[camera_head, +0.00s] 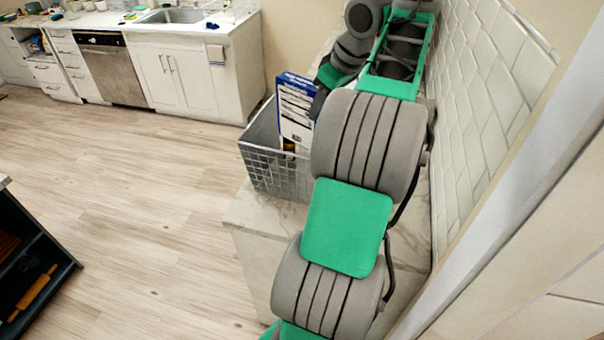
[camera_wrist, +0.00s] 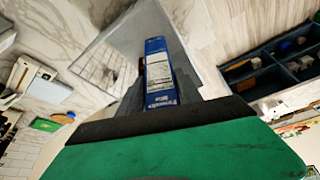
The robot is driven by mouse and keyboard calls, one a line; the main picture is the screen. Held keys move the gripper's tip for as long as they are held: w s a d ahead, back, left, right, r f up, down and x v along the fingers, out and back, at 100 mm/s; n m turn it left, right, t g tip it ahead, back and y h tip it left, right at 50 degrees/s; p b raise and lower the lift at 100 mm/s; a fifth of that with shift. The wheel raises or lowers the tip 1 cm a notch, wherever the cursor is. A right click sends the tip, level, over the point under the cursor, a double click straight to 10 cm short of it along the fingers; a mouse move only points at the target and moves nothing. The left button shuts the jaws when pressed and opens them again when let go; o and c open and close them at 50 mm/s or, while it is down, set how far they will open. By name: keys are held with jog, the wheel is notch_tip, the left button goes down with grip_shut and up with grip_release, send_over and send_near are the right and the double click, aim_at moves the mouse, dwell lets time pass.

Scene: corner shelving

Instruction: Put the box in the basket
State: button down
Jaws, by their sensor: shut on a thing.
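The box (camera_head: 295,108) is white and blue with print. It stands upright at the grey basket (camera_head: 272,172), its lower part behind the near rim and its upper part above it. The basket is a grey lattice-walled bin on a marble-look counter; my arm hides its right side. My gripper (camera_head: 318,102), partly hidden by my arm, is at the box's right side. In the wrist view, my gripper (camera_wrist: 160,92) is shut on the box (camera_wrist: 160,75), with the basket (camera_wrist: 103,62) beyond it. I cannot tell whether the box touches the basket's bottom.
The marble counter (camera_head: 262,222) carries the basket and runs along a white tiled wall (camera_head: 490,90) on the right. A sink counter (camera_head: 185,60) stands across open wooden floor (camera_head: 130,190). A dark shelf unit (camera_head: 30,260) is at the lower left.

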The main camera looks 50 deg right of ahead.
jog(key=w+f+n, duration=0.1)
jog(key=d+f+n+y, duration=0.1)
jog(key=f, duration=0.1)
jog(key=w+f+n, duration=0.1)
jog(key=n, duration=0.1)
jog(key=shift+w+d+f+y+p, duration=0.15)
jog(key=shift+w+f+y+p, duration=0.15)
jog(key=shift+w+f, duration=0.1)
notch_tip(320, 180, down, 10)
jog(key=b, duration=0.6)
jog(key=shift+s+r, duration=0.1)
jog(key=shift+r, duration=0.15)
jog(key=shift+f+b, duration=0.5)
jog(key=shift+f, duration=0.15)
jog(key=c, duration=0.8)
grip_release()
